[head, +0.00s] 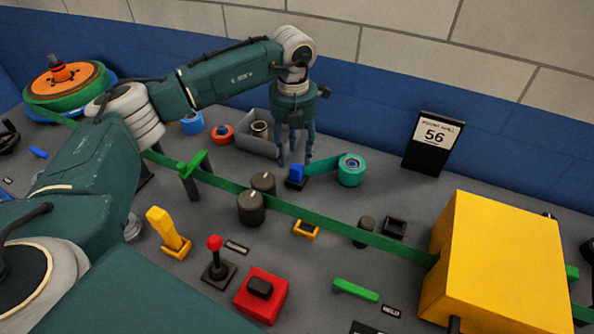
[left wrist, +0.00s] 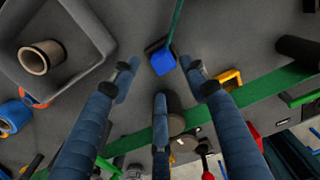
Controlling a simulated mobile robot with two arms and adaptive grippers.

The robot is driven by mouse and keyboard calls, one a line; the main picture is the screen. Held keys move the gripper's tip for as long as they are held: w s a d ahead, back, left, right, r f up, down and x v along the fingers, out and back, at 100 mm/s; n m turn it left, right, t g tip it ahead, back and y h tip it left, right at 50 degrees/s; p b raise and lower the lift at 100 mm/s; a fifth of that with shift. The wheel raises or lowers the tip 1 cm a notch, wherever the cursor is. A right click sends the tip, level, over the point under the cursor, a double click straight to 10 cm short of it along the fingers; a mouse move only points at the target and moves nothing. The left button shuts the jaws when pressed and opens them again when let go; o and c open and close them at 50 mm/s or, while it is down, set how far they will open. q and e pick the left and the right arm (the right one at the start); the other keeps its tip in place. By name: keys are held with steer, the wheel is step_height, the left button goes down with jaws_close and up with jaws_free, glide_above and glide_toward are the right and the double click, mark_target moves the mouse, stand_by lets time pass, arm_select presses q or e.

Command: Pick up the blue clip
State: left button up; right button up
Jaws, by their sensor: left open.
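The blue clip (head: 296,173) stands upright on a small dark base on the grey panel, at the end of a green strip from a teal roll (head: 351,170). In the left wrist view the blue clip (left wrist: 162,61) lies ahead, between the spread fingertips. My left gripper (head: 295,160) is open and empty, its fingers pointing down just behind the clip; I cannot tell whether one touches it. It also shows in the left wrist view (left wrist: 160,80). My right gripper is not in view.
A grey tray (head: 245,143) holding a brown roll stands left of the gripper. A long green belt (head: 310,217) crosses in front, with dark knobs (head: 251,207) beside it. A yellow box (head: 505,262) stands at the right. A black sign (head: 433,143) stands behind.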

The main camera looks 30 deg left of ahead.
mark_target(296, 166)
arm_select(q)
steer(key=f, duration=0.1)
steer(key=f+p, duration=0.1)
steer(key=f, duration=0.1)
steer(key=f+p, duration=0.1)
steer(key=f, duration=0.1)
steer(key=shift+d, duration=0.35)
steer(key=shift+f, duration=0.5)
jaws_close()
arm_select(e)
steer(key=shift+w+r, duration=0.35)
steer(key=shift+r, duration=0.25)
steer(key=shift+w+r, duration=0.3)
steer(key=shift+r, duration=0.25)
